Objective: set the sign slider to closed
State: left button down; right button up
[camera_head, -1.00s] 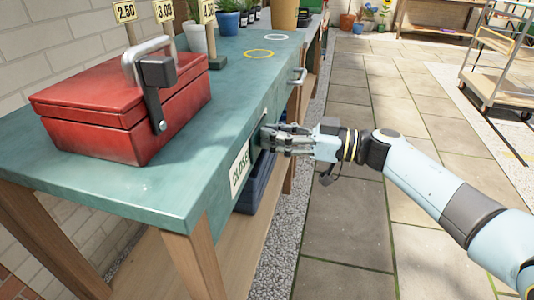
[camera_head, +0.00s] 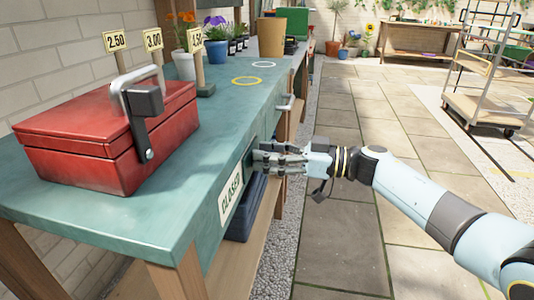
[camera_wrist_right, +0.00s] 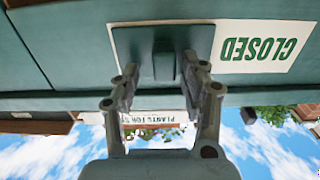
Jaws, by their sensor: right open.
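The sign (camera_head: 230,200) on the bench's front side shows the word CLOSED, which appears upside down in the right wrist view (camera_wrist_right: 266,46). Beside the word sits the dark green slider plate (camera_wrist_right: 128,42) with an upright knob (camera_wrist_right: 164,66). My right gripper (camera_head: 262,157) is at the bench front, beyond the sign word. In the right wrist view its open fingers (camera_wrist_right: 161,63) stand on either side of the knob. I cannot tell whether they touch it. My left gripper is not in view.
A red toolbox (camera_head: 100,140) stands on the green bench top (camera_head: 190,165). Price tags, potted flowers and a tan pot (camera_head: 270,38) are further back. A dark blue crate (camera_head: 240,215) sits under the bench. The paved floor (camera_head: 340,240) at right is clear near my arm.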

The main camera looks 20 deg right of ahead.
jog(key=v, duration=1.1)
jog(key=shift+s+d, duration=0.25)
jog(key=s+f+m+t+h, duration=0.1)
jog(key=s+f+m+h, duration=0.3)
jog(key=s+f, duration=0.45)
jog(key=s+d+f+m+h+p, duration=0.1)
jog(key=s+f+m+h, duration=0.35)
jog(key=f, duration=0.75)
jog(key=s+f+m+t+h, duration=0.1)
jog(key=s+f+m+h, duration=0.35)
jog(key=s+f, duration=0.4)
jog(key=s+f+n+g+h, duration=0.1)
jog(key=s+f+g, duration=0.4)
jog(key=s, duration=0.9)
jog(key=s+f+n+g+h, duration=0.1)
jog(key=s+f+g+h, duration=0.1)
jog(key=s+f+g, duration=0.4)
jog(key=s+f, duration=0.5)
jog(key=s, duration=0.4)
jog(key=shift+s+f+g, duration=0.25)
jog(key=shift+f+g, duration=0.05)
jog(key=shift+f, duration=0.05)
